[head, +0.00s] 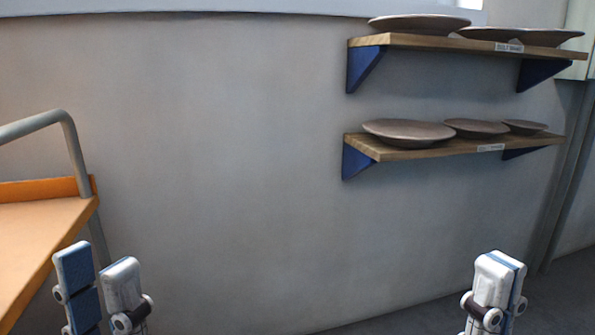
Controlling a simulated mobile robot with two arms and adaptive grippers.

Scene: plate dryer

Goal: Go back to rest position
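My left gripper (98,272) is at the bottom left, pointing up beside the orange surface. Its two fingers stand apart, one showing its blue pad and the other its white back, with nothing between them. My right gripper (503,275) is at the bottom right, below the shelves and well away from them. Its white fingers are together, with a thin blue line between them and no object visible there. Both grippers are apart from the plates. The lower parts of both arms are cut off by the bottom edge.
A wooden upper shelf (450,43) and a lower shelf (400,152), both on blue brackets, hold several brown plates (408,131) against the grey wall. An orange-topped cart (40,230) with a metal rail (72,145) stands at left. Space between the grippers is free.

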